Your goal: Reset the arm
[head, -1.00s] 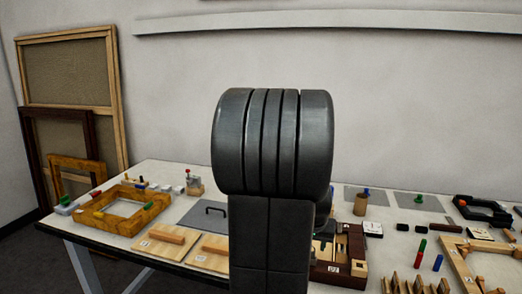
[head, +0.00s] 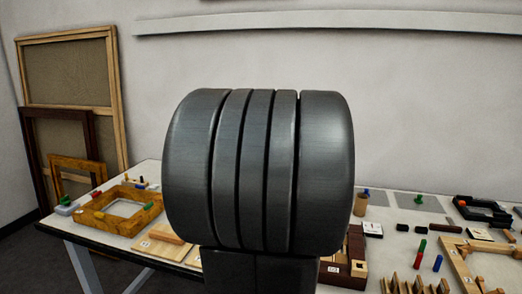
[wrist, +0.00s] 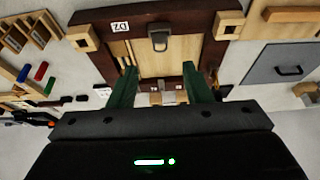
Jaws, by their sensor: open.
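My gripper (wrist: 161,92) shows in the wrist view with its two green fingers apart and nothing between them. Beyond the fingers is a dark red-brown wooden box (wrist: 102,17) labelled D2, with a pale wooden panel and a metal latch (wrist: 158,40). I cannot tell the exact gap between fingers and box. In the head view my own dark arm link fills the middle and hides the gripper and much of the table. Part of the dark wooden box (head: 356,245) shows to the right of the arm.
A worktable carries a gilt frame (head: 97,218) at left, pale boards (head: 155,249), a pale wooden frame (head: 455,262) at right, and red and blue pegs (head: 437,263). A black clamp-like item (head: 482,211) lies farther back. Large frames (head: 118,95) lean on the wall at left.

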